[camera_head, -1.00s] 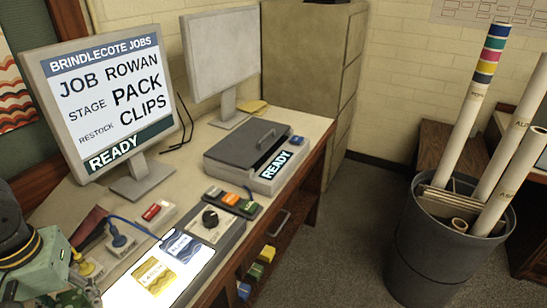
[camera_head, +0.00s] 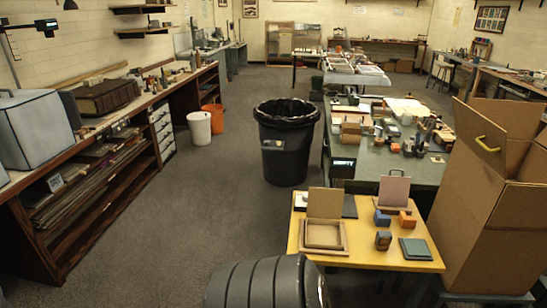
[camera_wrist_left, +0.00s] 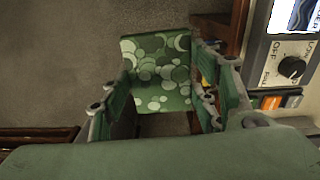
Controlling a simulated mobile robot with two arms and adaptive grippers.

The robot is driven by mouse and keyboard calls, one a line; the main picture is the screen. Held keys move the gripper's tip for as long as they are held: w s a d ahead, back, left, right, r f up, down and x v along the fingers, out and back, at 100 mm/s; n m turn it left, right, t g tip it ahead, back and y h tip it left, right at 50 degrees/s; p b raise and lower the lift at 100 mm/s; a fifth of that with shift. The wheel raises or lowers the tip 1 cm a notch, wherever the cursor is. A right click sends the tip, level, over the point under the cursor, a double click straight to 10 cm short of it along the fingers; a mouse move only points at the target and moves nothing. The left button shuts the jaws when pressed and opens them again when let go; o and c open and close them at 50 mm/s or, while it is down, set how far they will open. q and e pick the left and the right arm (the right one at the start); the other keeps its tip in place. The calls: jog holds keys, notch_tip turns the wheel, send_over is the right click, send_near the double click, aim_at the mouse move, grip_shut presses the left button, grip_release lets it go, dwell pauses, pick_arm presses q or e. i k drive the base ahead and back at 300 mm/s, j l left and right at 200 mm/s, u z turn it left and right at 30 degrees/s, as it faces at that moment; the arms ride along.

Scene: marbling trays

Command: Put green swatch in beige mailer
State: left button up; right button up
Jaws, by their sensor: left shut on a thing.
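The green swatch (camera_wrist_left: 160,72), patterned with pale and dark circles, shows in the left wrist view. My left gripper (camera_wrist_left: 163,98) is shut on it, with fingers at its two sides. In the head view an open beige mailer (camera_head: 343,236), a shallow box with its lid raised at the back, lies on the yellow table. Neither gripper shows in the head view, and my right gripper is in no current view.
The yellow table (camera_head: 365,252) also holds small blue and orange blocks, a dark teal flat item (camera_head: 415,249) and a pinkish upright panel (camera_head: 393,188). A large cardboard box (camera_head: 490,210) stands at right. A black bin (camera_head: 286,150) stands behind. The grey floor at left is clear.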

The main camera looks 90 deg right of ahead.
aim_at(323, 237)
jog(key=l+z, duration=0.15)
jog(key=z, duration=0.25)
jog(key=l+z, duration=0.2)
jog(key=z, duration=0.2)
jog(key=l+z, duration=0.2)
jog(key=z, duration=0.2)
jog(key=l+z, duration=0.2)
jog(key=z, duration=0.2)
jog(key=l+z, duration=0.15)
jog(key=z, duration=0.25)
jog(key=i+l+z, duration=0.25)
jog(key=l, duration=0.35)
jog(key=i+l+z, duration=0.25)
jog(key=i+l, duration=0.2)
